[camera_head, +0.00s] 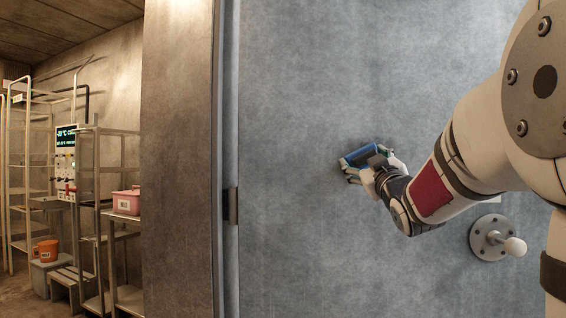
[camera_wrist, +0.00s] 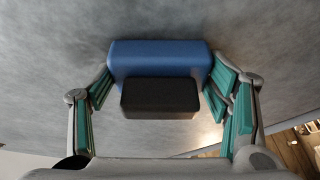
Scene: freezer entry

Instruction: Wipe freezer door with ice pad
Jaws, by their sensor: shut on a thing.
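The freezer door (camera_head: 330,80) is a large grey-blue frosted panel that fills the middle and right of the head view. My gripper (camera_head: 366,162) is in front of it, left of the door handle. It is shut on the blue ice pad (camera_head: 358,155). In the wrist view the ice pad (camera_wrist: 158,55) shows as a blue block with a black grip block (camera_wrist: 160,97) on its near side. Green-padded fingers of my gripper (camera_wrist: 160,90) flank it left and right. The pad's far face is against or very close to the door; contact itself is hidden.
A round metal plate with a pale knob handle (camera_head: 497,238) sits on the door at lower right, below my arm. A hinge (camera_head: 231,205) and brown door frame (camera_head: 178,150) stand left. Beyond are metal racks, a pink bin (camera_head: 126,201) and an orange bucket (camera_head: 47,250).

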